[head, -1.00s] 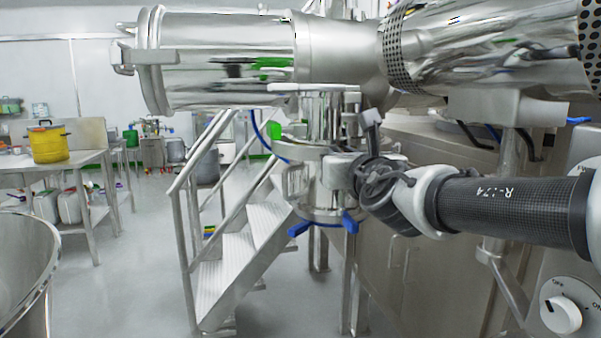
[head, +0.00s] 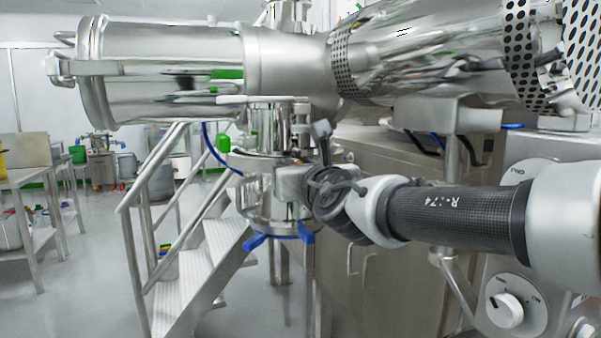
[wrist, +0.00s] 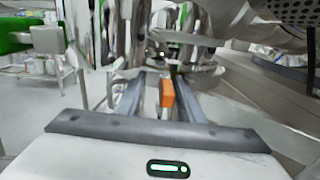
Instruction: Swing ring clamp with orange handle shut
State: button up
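The orange handle (wrist: 167,94) shows in the wrist view between the two fingers of my gripper (wrist: 163,92). The fingers are apart, with some space seen on each side of the handle. I cannot tell whether either finger touches it. The handle is in front of shiny steel parts, and the ring clamp itself is hard to make out there. In the head view my gripper (head: 290,183) is at the upright steel vessel (head: 262,205) under the large horizontal cylinder. My wrist hides the handle in this view.
The large steel cylinder (head: 160,65) hangs just above my arm. Blue levers (head: 280,237) stick out under the vessel. Metal stairs (head: 205,265) stand left of it. A steel cabinet (head: 375,240) is behind my forearm, and a control panel (head: 520,295) is at lower right.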

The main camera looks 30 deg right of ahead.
jog(key=s+a+p, duration=0.2)
jog(key=s, duration=1.4)
jog(key=shift+s+a, duration=0.35)
